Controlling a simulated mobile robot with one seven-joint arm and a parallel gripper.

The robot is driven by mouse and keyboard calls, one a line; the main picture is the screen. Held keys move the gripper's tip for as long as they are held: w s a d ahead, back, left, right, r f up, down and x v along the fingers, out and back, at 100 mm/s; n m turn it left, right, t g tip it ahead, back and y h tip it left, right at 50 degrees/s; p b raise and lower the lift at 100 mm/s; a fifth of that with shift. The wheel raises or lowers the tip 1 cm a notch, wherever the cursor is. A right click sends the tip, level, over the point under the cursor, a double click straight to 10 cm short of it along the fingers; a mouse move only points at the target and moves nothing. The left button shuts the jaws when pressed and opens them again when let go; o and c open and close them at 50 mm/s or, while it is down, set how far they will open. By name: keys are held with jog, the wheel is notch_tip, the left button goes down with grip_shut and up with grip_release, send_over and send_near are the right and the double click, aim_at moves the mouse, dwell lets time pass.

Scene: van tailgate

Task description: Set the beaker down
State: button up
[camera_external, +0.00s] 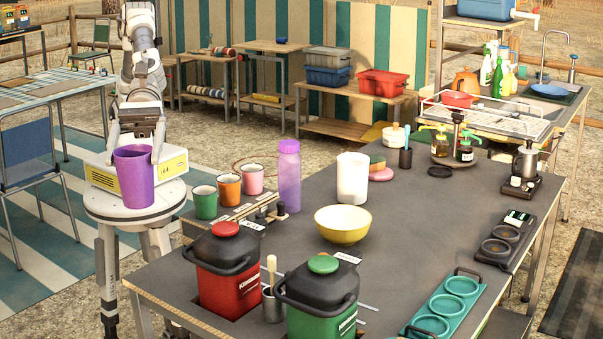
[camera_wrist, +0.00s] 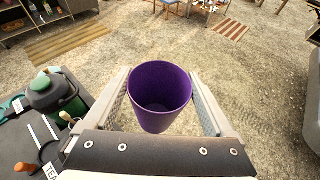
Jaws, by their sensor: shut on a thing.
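The beaker is a purple, tapered, open-topped cup (camera_external: 134,178), upright in front of my arm at the left of the external view. In the wrist view the beaker (camera_wrist: 160,110) sits between the two fingers, and its inside looks empty. My gripper (camera_external: 136,143) is shut on the beaker, one finger on each side; it also shows in the wrist view (camera_wrist: 160,82). The beaker is held clear of the grey table (camera_external: 290,235), off its left end, with sandy ground behind it in the wrist view.
On the table's near end stand a red canister (camera_external: 228,275) and a green canister (camera_external: 322,300). Green, orange and pink mugs (camera_external: 228,188), a purple bottle (camera_external: 289,175), a yellow bowl (camera_external: 342,224) and a white container (camera_external: 353,178) stand farther back. Bare tabletop lies right of the bowl.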

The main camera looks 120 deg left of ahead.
aim_at(117, 152)
jog(key=shift+s+d+n+t+y, duration=0.4)
jog(key=shift+s+d+n+y, duration=0.15)
jog(key=shift+s, duration=0.3)
jog(key=shift+s+d+f+n+t+y, duration=0.1)
jog(key=shift+s+f+n+t+y, duration=0.15)
jog(key=shift+s+n+t+y, duration=0.45)
jog(key=s+a+n+t+y+b, duration=0.1)
jog(key=s+a+n+y, duration=0.25)
jog(key=s, duration=0.45)
jog(key=s+a+n+t+y+b, duration=0.1)
jog(key=s+a+n+t+y, duration=0.2)
jog(key=s, duration=0.5)
notch_tip(117, 152, down, 12)
jog(key=r+n+g+y, duration=0.1)
jog(key=g, duration=0.1)
jog(key=shift+w+a+f+b, duration=0.3)
jog(key=shift+w+a+f, duration=0.55)
jog(key=shift+w+f, duration=1.1)
jog(key=shift+w+a+f+b, duration=0.25)
jog(key=shift+w+a+f, duration=0.6)
jog(key=shift+w+f, duration=1.05)
jog(key=shift+w+a+f+b, duration=0.3)
jog(key=shift+w+a+f, duration=0.55)
jog(key=shift+w+f, duration=1.05)
jog(key=shift+s+f+b, duration=0.2)
jog(key=shift+f+b, duration=0.15)
jog(key=shift+f, duration=0.05)
